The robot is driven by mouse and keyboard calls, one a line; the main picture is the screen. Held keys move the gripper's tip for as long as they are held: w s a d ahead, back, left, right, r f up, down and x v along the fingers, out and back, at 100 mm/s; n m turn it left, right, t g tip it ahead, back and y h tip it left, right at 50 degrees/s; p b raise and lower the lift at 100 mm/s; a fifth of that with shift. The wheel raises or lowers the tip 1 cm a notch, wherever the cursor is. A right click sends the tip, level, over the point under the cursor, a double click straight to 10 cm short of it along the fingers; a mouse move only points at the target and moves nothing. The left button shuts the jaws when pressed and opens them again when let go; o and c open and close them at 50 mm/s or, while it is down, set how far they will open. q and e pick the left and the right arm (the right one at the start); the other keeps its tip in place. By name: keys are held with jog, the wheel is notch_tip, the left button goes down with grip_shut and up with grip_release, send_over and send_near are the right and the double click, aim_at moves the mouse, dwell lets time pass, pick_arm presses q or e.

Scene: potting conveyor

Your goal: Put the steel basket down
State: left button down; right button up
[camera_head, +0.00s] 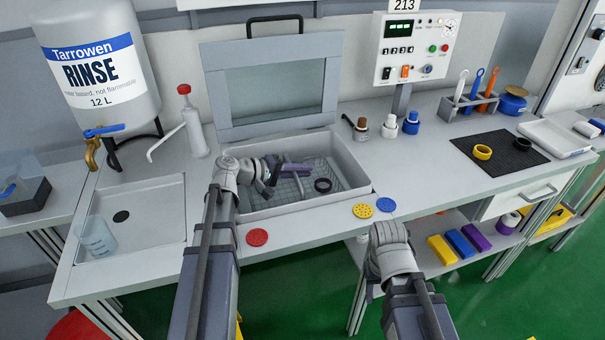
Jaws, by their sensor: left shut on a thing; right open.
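The steel basket (290,188) is a wire-mesh basket inside the open grey tank (352,178) on the bench. A dark ring (323,185) lies within the basket's outline. My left gripper (272,172) reaches in over the tank's left side and is shut on the basket at its purple-grey handle bar (295,167). The gripper covers the basket's left part. I cannot tell whether the basket touches the tank floor. My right gripper (388,236) is by the bench's front edge, right of the tank, away from the basket; its fingertips are hidden.
The tank's lid (275,125) stands open behind it. A sink (160,215) with a beaker (97,236) is left. Small bottles (389,127) stand behind right. Bench right of the tank is largely clear.

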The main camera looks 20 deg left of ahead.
pick_arm(q)
jog(key=shift+f, duration=0.1)
jog(key=c, duration=0.9)
grip_release()
jog(key=p+v, duration=0.2)
jog(key=v, duration=0.5)
jog(key=shift+s+a+r, duration=0.15)
jog(key=shift+a+r, duration=0.05)
jog(key=shift+r, duration=0.05)
